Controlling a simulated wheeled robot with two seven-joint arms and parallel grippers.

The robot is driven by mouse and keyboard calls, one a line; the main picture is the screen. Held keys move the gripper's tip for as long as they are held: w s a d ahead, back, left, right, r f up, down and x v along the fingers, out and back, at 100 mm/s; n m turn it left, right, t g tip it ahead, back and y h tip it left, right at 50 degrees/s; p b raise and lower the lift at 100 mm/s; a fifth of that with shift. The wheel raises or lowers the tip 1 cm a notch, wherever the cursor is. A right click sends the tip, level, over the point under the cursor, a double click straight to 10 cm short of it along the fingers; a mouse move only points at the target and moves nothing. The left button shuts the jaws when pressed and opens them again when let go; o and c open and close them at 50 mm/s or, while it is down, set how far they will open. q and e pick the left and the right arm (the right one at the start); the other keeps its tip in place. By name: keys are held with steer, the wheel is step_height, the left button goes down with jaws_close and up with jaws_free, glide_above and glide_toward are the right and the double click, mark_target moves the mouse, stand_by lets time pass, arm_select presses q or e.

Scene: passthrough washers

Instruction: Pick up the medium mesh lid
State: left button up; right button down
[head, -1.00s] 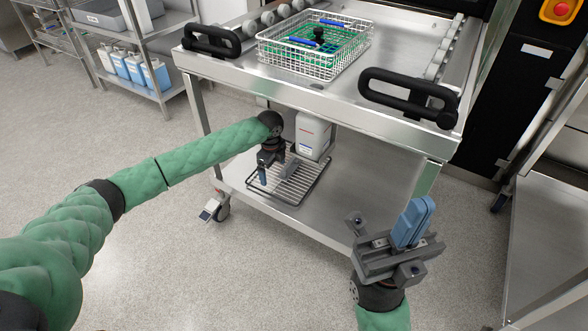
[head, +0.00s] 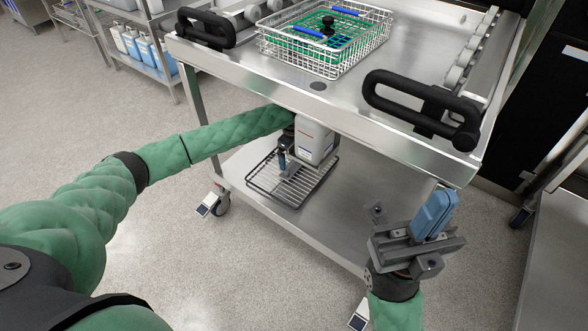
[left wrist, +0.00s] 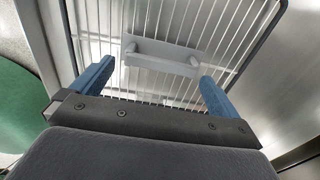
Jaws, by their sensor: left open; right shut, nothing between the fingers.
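The mesh lid (head: 268,190), a rectangular wire grid, lies flat on the cart's lower shelf. Its grey handle (left wrist: 160,57) shows in the left wrist view, roughly between the fingertips in the picture. My left gripper (head: 284,164) reaches under the cart's top over the lid and is partly hidden in the head view. In the left wrist view its blue fingers (left wrist: 155,84) are apart, with nothing held. I cannot tell how far they are above the handle. My right gripper (head: 436,214) is shut and empty, in front of the cart on the right.
The cart's top (head: 400,75) overhangs the left forearm and carries a wire basket (head: 345,62). Black handles (head: 425,107) stick out at its front. The lower shelf's right part is bare.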

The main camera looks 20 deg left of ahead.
mark_target(293, 161)
arm_select(q)
steer(key=f+b, duration=0.1)
steer(key=f, duration=0.1)
steer(key=f+b, duration=0.1)
steer(key=f, duration=0.1)
steer(key=shift+w+f, duration=0.2)
steer(key=shift+f, duration=0.15)
steer(key=c, duration=1)
steer(key=shift+r, duration=0.1)
steer(key=shift+c, duration=0.2)
